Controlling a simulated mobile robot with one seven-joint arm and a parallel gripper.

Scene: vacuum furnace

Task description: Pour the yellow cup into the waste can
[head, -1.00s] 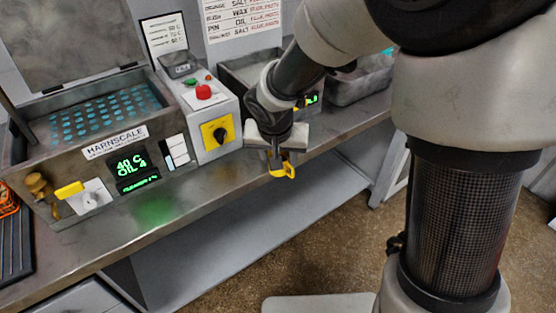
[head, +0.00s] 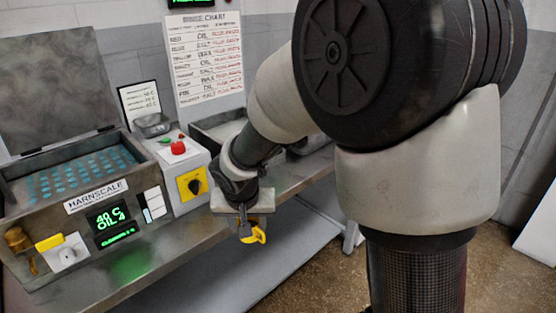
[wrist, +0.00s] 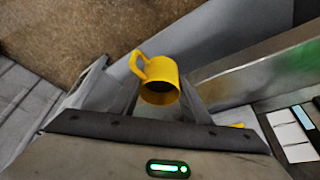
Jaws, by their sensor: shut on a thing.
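The yellow cup (head: 259,235) is held in my gripper (head: 244,224), out over the front edge of the bench in the head view. In the wrist view the yellow cup (wrist: 160,72) sits between the two fingers of my gripper (wrist: 158,92), its handle toward the upper left. Its open mouth faces the wrist camera and looks dark inside; I cannot tell what it holds. My gripper is shut on the cup. I see no waste can in either current view.
The bench (head: 165,245) carries the Harnscale bath (head: 95,200) with its raised lid, and a control box with a red button (head: 179,148). A wall chart (head: 205,60) hangs behind. Below is a grey shelf (head: 220,275). Brown floor (head: 335,270) shows at the right.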

